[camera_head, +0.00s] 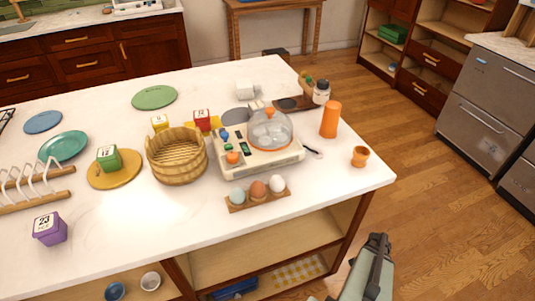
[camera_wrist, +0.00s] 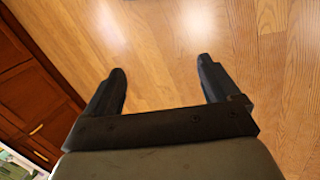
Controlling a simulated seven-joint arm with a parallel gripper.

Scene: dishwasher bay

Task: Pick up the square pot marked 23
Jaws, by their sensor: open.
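The square pot marked 23 (camera_head: 51,230) is purple with a white top label. It stands on the white counter at the front left in the head view, below the wooden plate rack. My gripper (camera_wrist: 160,85) is open and empty in the wrist view, with bare wooden floor beyond its fingers. In the head view my grey-green arm shows at the bottom right, off the counter's right end and far from the pot. The fingers do not show clearly there, and the pot is not in the wrist view.
The counter (camera_head: 130,220) is clear just right of the pot.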

